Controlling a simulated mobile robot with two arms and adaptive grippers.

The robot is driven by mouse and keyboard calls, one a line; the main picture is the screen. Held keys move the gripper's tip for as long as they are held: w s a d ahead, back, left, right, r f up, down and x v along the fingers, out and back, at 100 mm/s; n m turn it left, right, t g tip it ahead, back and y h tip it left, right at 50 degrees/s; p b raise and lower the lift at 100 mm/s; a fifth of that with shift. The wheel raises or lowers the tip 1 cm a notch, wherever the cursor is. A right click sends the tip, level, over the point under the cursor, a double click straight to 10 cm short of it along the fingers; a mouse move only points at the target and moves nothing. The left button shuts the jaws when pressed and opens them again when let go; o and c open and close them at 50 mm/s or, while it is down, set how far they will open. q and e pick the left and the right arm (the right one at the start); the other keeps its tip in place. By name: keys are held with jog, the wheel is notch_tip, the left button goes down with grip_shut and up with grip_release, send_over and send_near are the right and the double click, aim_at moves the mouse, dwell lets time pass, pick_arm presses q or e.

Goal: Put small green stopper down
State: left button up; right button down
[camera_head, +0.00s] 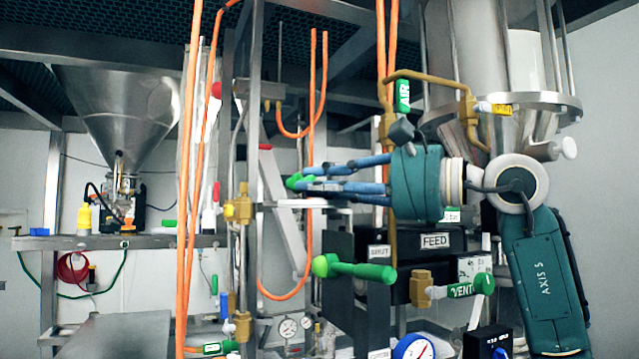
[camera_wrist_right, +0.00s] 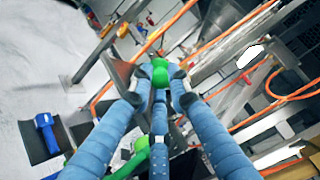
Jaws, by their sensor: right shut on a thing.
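The small green stopper (camera_head: 296,182) is at the fingertips of my right gripper (camera_head: 308,180) in the head view. The gripper reaches in from the right with its blue fingers pointing left. In the wrist view the green stopper (camera_wrist_right: 158,72) sits between the blue fingertips (camera_wrist_right: 155,88), which are closed around it. A narrow light metal ledge (camera_head: 315,203) lies just below the fingers in the head view. I cannot tell whether the stopper touches anything else. My left gripper is not in view.
A green-handled valve (camera_head: 355,269) sticks out below the gripper, beside the black FEED box (camera_head: 435,240). Orange hoses (camera_head: 190,170) and a metal post (camera_head: 252,150) stand to the left. A steel funnel (camera_head: 120,105) hangs at the far left above a shelf (camera_head: 60,243).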

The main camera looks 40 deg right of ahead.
jog(key=shift+w+a+f, duration=0.1)
jog(key=shift+f, duration=0.35)
jog(key=c, duration=1.9)
grip_release()
jog(key=shift+f, duration=0.1)
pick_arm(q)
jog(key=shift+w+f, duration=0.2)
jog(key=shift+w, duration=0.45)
pick_arm(e)
jog(key=shift+a, duration=0.1)
jog(key=shift+f, duration=0.1)
jog(key=shift+r, duration=0.2)
jog(key=shift+r+p, duration=0.4)
jog(key=shift+r, duration=0.15)
pick_arm(q)
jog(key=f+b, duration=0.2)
jog(key=b, duration=0.1)
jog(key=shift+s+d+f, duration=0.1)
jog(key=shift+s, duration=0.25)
pick_arm(e)
jog(key=v, duration=1.2)
jog(key=shift+d+r, duration=0.1)
jog(key=shift+d, duration=0.2)
